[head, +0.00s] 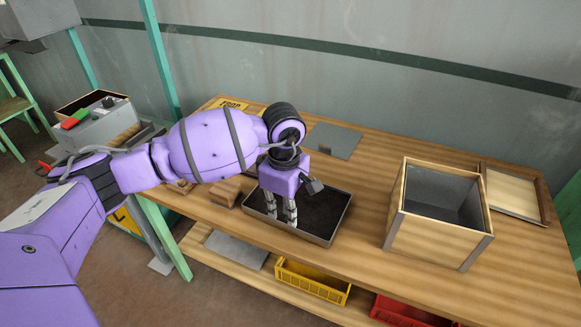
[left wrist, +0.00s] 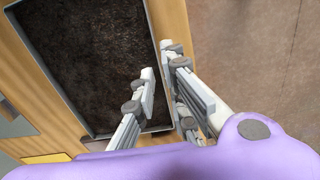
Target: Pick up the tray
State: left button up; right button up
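The tray (head: 312,238) is a shallow, dark-grey rectangular tray with a dark, soil-like filling, lying flat near the front edge of the wooden table. It also shows in the left wrist view (left wrist: 50,72). My left gripper (head: 281,218) points down at the tray's left front part in the head view. In the left wrist view my left gripper (left wrist: 160,65) is open. One finger is over the filling and the other is at the outer side of the tray's rim. I cannot tell whether either finger touches the rim. My right gripper is in neither view.
An open wooden box (head: 425,238) stands right of the tray, with a shallow wooden frame (head: 515,195) behind it. A grey plate (head: 333,140) lies behind the tray, and small brown blocks (head: 225,193) lie left. A yellow crate (head: 312,280) and a red crate (head: 405,312) are below.

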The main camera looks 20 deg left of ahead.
aim_at(283, 221)
pick_arm(q)
jog(key=f, duration=0.4)
jog(key=shift+w+a+f+p, duration=0.1)
jog(key=shift+a+f+p, duration=0.2)
jog(key=shift+a+f, duration=0.1)
jog(key=shift+f, duration=0.5)
grip_shut()
jog(key=shift+r, duration=0.15)
